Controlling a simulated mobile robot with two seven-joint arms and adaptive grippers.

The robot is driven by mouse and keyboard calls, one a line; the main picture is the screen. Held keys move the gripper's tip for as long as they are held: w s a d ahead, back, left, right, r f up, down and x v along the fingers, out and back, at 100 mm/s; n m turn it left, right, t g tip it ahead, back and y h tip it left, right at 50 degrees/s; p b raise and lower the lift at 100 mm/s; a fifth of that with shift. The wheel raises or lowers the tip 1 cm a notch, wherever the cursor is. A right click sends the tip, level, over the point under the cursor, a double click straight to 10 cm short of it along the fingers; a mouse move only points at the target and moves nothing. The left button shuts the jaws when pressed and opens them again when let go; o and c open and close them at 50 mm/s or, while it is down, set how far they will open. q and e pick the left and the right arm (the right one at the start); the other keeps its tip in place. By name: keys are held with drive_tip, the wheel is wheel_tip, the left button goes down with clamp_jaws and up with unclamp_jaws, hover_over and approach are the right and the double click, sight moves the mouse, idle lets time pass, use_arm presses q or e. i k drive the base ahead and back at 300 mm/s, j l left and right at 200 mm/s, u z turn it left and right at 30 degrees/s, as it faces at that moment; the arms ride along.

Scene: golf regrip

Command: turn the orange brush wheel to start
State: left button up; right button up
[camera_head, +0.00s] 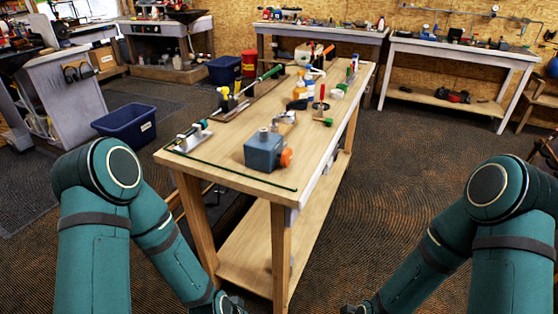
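The orange brush wheel (286,157) is a small round part on the right side of a blue-grey box-shaped machine (262,152). The machine stands near the front end of the long wooden workbench (225,165). My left gripper (232,304) is at the bottom edge of the picture, low in front of the bench and well apart from the wheel. My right gripper (355,309) is also at the bottom edge, right of the bench leg and apart from the wheel. Both grippers are mostly cut off, so their fingers are hard to make out.
A thin green line (230,174) runs along the bench's front. A metal clamp-like fixture (190,137) stands left of the machine. Bottles (300,89) and tools crowd the bench farther back. A blue bin (126,123) sits on the floor at left. Floor right of the bench is open.

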sight(286, 157)
drive_tip(key=u, duration=4.6)
drive_tip(key=k+l, duration=0.2)
drive_tip(key=k, duration=0.75)
drive_tip(key=k+l, duration=0.2)
drive_tip(key=k, duration=0.8)
drive_tip(key=k+l+u, duration=0.1)
drive_tip(key=k, duration=0.85)
drive_tip(key=l, duration=0.1)
